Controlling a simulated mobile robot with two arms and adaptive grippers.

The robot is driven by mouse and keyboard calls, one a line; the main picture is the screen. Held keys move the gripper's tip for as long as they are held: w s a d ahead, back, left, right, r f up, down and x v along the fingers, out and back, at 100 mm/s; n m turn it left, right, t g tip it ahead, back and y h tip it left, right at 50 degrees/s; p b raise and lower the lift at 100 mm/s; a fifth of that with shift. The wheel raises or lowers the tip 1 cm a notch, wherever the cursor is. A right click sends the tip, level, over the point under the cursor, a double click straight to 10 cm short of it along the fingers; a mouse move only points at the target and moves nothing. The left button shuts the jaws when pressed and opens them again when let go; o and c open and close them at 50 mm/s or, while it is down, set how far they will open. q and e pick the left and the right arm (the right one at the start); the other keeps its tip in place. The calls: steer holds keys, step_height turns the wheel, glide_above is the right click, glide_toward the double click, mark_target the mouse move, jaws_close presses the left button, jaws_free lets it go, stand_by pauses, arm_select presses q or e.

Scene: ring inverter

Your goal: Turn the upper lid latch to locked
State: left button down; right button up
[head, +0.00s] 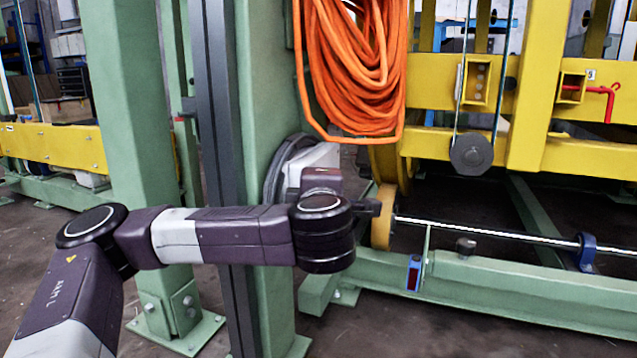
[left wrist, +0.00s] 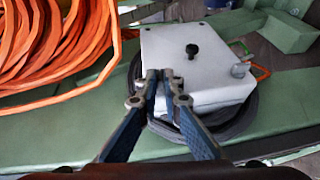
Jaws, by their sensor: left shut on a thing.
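A pale grey box (left wrist: 215,90) is fixed to the green post; its lid has a black knob (left wrist: 192,50) and a grey knob (left wrist: 240,70) near the edge. My left gripper (left wrist: 166,79) is at the box's near left edge, its fingers closed together on a small part there, which looks like a lid latch. The fingertips mostly hide this part, so its angle cannot be read. In the head view the box (head: 318,158) shows behind my left wrist, which hides the fingers. My right gripper is not in view.
A black hose or cable coil (left wrist: 238,116) loops behind the box. A thick orange cable coil (head: 355,70) hangs close above it. The green post (head: 262,80) stands beside my left arm. A yellow frame (head: 530,90) and a shaft (head: 480,232) are to the right.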

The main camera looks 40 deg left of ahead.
arm_select(q)
steer(key=shift+a+r, duration=0.1)
steer(key=shift+a, duration=0.15)
steer(key=c, duration=2.2)
jaws_free()
steer(key=shift+o, duration=0.5)
steer(key=v, duration=1.2)
steer(key=shift+d, duration=0.2)
steer(key=shift+w, duration=0.1)
